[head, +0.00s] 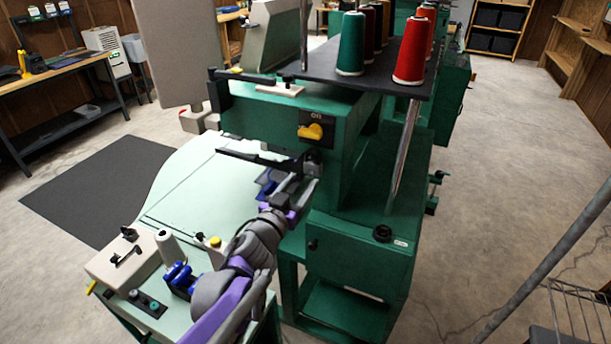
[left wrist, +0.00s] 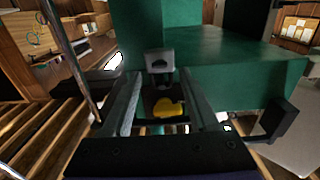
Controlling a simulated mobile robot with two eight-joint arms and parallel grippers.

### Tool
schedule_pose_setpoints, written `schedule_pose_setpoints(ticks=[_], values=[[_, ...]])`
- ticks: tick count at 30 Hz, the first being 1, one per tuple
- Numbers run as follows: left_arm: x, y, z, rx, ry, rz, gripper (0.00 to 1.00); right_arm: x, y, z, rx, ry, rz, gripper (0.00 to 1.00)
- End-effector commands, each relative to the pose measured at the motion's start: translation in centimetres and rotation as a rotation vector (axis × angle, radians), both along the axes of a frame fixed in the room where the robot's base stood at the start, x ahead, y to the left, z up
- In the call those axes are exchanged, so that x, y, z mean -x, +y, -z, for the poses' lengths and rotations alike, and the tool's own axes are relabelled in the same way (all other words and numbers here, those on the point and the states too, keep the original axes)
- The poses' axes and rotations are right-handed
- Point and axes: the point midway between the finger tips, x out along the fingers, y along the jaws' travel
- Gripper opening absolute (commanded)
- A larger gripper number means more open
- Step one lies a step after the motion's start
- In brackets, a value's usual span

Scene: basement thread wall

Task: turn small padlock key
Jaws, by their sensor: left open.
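A small grey padlock (head: 314,163) hangs below the black switch plate (head: 314,118) with its yellow knob on the green machine. The padlock also shows in the left wrist view (left wrist: 160,60), with a dark mark on its face; I cannot make out a separate key. My left gripper (head: 304,178) is open just in front of and below the padlock in the head view. In the left wrist view my two left fingers (left wrist: 161,78) stand on either side of the padlock, with gaps visible; I cannot tell if they touch it. My right gripper is out of view.
The yellow knob (left wrist: 167,107) shows between my fingers in the left wrist view. A pale green table (head: 190,195) lies beside my arm. Thread cones, such as a red one (head: 414,50), stand on the machine's dark top shelf. A metal rod (head: 405,145) stands at its right.

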Motion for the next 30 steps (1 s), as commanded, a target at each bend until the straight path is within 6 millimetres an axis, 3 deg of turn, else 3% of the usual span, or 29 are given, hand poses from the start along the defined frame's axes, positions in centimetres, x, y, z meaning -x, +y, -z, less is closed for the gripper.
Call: schedule_pose_setpoints(ticks=[6,17,27,30], values=[[-2.3,-1.0,-0.1,0.001,0.000,0.000,0.60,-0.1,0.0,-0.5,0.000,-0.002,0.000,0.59],[-2.8,-1.2,0.0,0.000,0.001,-0.001,0.60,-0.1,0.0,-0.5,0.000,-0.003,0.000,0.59],[-2.8,-1.1,0.0,0.000,0.000,-0.001,0.02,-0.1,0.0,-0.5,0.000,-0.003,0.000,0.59],[-2.8,-1.1,0.0,0.000,0.000,-0.001,0.00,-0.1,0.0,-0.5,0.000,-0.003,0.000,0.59]])
